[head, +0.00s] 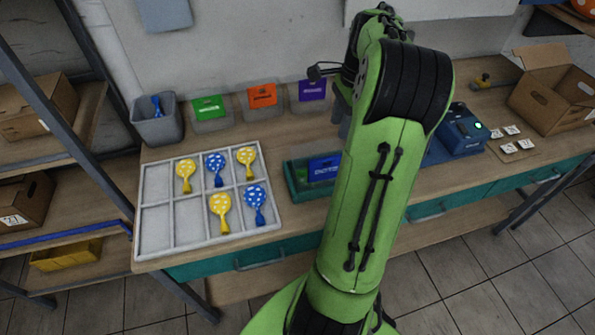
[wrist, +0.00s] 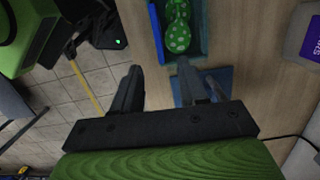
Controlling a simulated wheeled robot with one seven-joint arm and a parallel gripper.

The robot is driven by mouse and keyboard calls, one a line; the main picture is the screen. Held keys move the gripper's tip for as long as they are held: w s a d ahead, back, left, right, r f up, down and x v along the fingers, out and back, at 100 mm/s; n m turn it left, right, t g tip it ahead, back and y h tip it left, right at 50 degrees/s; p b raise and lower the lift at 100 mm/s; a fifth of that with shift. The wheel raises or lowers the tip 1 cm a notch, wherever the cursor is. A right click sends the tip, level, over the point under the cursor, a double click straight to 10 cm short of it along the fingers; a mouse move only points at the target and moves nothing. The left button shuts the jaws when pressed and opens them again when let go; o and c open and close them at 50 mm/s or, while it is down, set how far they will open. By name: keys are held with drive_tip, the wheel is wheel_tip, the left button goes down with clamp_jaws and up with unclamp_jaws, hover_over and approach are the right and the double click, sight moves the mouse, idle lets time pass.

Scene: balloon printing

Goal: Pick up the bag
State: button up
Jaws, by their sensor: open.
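I cannot clearly pick out a bag in either view. A green balloon with white dots (wrist: 178,28) lies in a teal tray (wrist: 203,30) at the top of the wrist view. The same tray (head: 292,183), with a blue label, shows in the head view, partly hidden by my arm. My gripper (wrist: 160,80) is open, with nothing between its two dark fingers. The balloon lies beyond the fingertips, apart from them.
A white divided tray (head: 153,215) holds several yellow and blue dotted balloons. Green, orange and purple labelled bins and a grey bin (head: 158,128) stand along the wall. A blue device (head: 463,133) and an open cardboard box (head: 552,98) stand on the right.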

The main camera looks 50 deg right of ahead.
sight(331, 156)
drive_tip(key=f, duration=0.3)
drive_tip(key=a+f+b, duration=0.1)
drive_tip(key=f, duration=0.2)
drive_tip(key=f+b, duration=0.1)
drive_tip(key=f, duration=0.3)
drive_tip(key=shift+w+a+f, duration=0.1)
drive_tip(key=shift+w+a, duration=0.05)
drive_tip(key=shift+w, duration=0.25)
drive_tip(key=f, duration=0.2)
drive_tip(key=a+f+b, duration=0.1)
drive_tip(key=f, duration=0.2)
drive_tip(key=shift+w+f, duration=0.2)
drive_tip(key=shift+a, duration=0.1)
clamp_jaws()
